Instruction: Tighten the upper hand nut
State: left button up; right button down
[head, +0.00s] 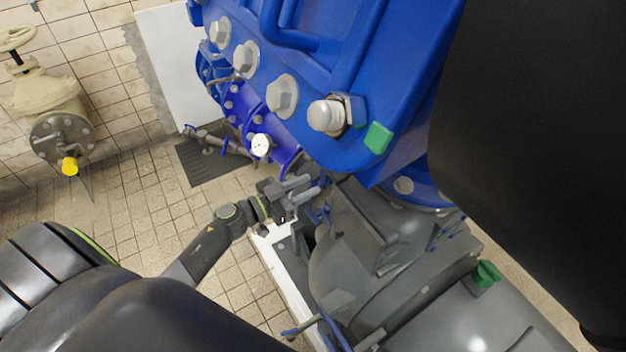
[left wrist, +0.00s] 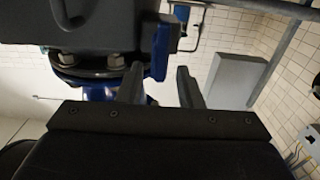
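I cannot tell for certain which part is the upper hand nut. The blue pump housing (head: 345,60) carries a row of large grey hex nuts, including a left one (head: 220,32) and a right one (head: 282,96). At its lower corner a hex nut with a rounded grey end (head: 327,116) stands out beside a green block (head: 377,137). My left gripper (head: 308,186) is below this housing, by the grey machine's upper end. It also shows in the left wrist view (left wrist: 160,86), with its fingers apart and nothing visible between them. My right gripper is not in view.
The grey machine body (head: 350,265) with a green cap (head: 485,273) fills the lower right. A pressure gauge (head: 261,145) sits behind my left gripper. A beige valve (head: 45,95) stands at the left wall. Tiled floor (head: 150,215) is open on the left.

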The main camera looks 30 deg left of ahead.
aim_at(320, 183)
pick_arm(q)
jog(key=shift+x, duration=1.3)
jog(key=shift+c, duration=0.4)
grip_shut()
